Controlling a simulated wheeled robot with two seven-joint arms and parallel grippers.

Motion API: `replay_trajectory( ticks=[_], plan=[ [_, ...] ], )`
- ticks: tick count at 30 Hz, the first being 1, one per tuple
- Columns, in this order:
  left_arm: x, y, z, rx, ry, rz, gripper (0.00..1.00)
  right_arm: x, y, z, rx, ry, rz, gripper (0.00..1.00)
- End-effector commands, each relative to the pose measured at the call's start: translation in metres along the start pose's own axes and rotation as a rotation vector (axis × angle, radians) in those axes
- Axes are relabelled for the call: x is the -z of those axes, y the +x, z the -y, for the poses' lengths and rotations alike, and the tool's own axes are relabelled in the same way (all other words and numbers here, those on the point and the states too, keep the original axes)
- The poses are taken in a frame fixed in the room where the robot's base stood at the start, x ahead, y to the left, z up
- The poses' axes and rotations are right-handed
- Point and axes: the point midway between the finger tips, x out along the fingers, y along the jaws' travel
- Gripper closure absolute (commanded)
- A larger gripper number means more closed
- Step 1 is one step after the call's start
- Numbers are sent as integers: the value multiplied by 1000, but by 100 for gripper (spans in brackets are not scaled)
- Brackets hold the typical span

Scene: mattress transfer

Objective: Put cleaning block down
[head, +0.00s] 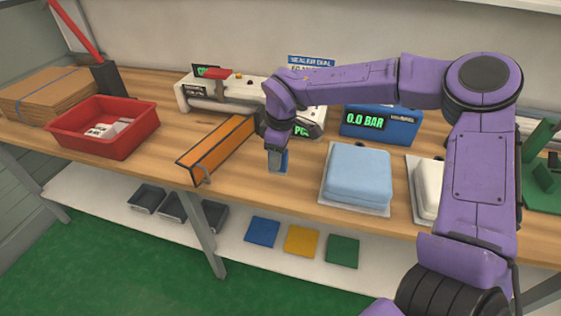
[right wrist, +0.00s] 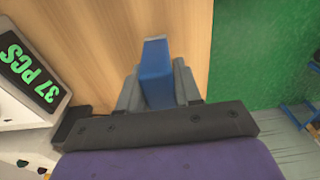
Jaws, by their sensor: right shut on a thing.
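The cleaning block is a small blue block (head: 281,161), and it also shows in the right wrist view (right wrist: 156,72). My right gripper (head: 278,152) is shut on it; in the right wrist view the grey fingers (right wrist: 157,88) sit on both sides of it. The block is at or just above the wooden bench (head: 255,185), between the orange bar and the light blue stack. I cannot tell whether its lower end touches the wood. My left gripper is not in view.
An orange bar (head: 216,150) lies left of the gripper. A light blue folded stack (head: 359,178) on a pale board is to its right. A sealer (head: 225,93) and a blue gauge box (head: 383,128) stand behind. A red tray (head: 103,143) is at left. The bench's front edge is close.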

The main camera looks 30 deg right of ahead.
Motion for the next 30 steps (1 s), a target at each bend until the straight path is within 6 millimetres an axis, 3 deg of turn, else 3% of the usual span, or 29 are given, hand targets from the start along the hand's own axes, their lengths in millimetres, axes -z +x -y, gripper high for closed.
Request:
replay_trajectory(
  ticks=[7, 20, 21, 22, 30],
  plan=[
    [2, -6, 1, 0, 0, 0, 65, -8, 37, -8, 1, -1, 2, 100],
    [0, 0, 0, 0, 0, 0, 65, -8, 47, -8, -1, -1, -1, 100],
    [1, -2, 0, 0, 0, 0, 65, -8, 45, -8, -1, -1, -1, 53],
    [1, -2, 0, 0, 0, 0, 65, -8, 45, -8, -1, -1, 0, 44],
    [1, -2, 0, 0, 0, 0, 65, -8, 44, -8, 0, -1, 0, 41]
  ],
)
